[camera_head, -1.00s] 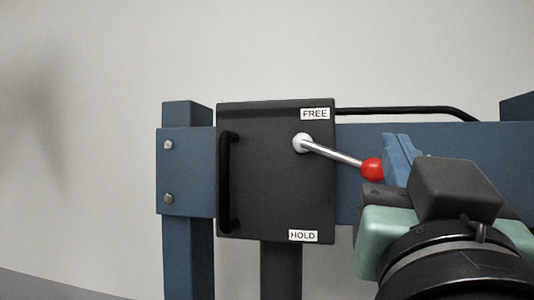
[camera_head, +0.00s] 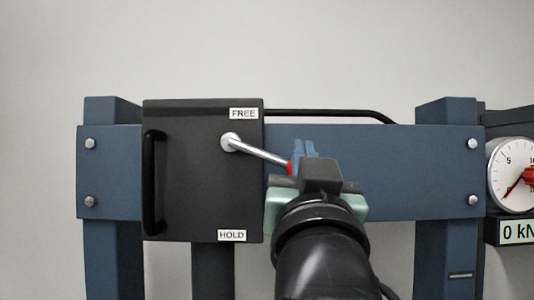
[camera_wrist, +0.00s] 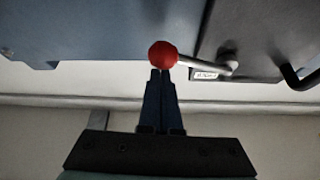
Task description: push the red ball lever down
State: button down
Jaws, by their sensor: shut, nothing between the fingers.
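The lever is a silver rod (camera_head: 261,153) with a red ball (camera_head: 290,167) at its end. It slopes right and slightly down from a pale pivot on a black panel (camera_head: 195,190). The panel has a FREE label (camera_head: 243,113) above and a HOLD label (camera_head: 232,235) below. My gripper (camera_head: 305,149) is shut and empty, and it hides most of the ball in the head view. In the wrist view the red ball (camera_wrist: 162,55) is just beyond the shut fingertips (camera_wrist: 160,75). I cannot tell whether they touch.
A blue frame (camera_head: 415,175) carries the panel. A black handle (camera_head: 153,182) stands out at the panel's left. A black pipe (camera_head: 330,113) runs along the frame's top. A dial gauge (camera_head: 514,175) with a 0 kN display is at the far right.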

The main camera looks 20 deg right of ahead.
jog(key=shift+a+f, duration=0.1)
jog(key=shift+f, duration=0.05)
jog(key=shift+f+m+h+b, duration=0.15)
jog(key=shift+m+h+b, duration=0.2)
jog(key=shift+m, duration=0.35)
jog(key=shift+f+m+g+h, duration=0.2)
jog(key=shift+m+g+h, duration=0.05)
jog(key=shift+m+g, duration=0.15)
jog(key=shift+w+a+f+m+g+h+b, duration=0.35)
jog(key=shift+a+f+m+g+h+b, duration=0.65)
jog(key=shift+m, duration=1.3)
jog(key=shift+w+a+f+m+g+h+b, duration=0.5)
jog(key=shift+a+f+m+g+b, duration=0.65)
jog(key=shift+a+m+b, duration=0.85)
jog(key=shift+w+a+f+m+g+h+b, duration=0.25)
jog(key=shift+a+f+m+g+h+b, duration=0.8)
jog(key=shift+m, duration=1.55)
jog(key=shift+d+f, duration=0.15)
jog(key=shift+d, duration=0.1)
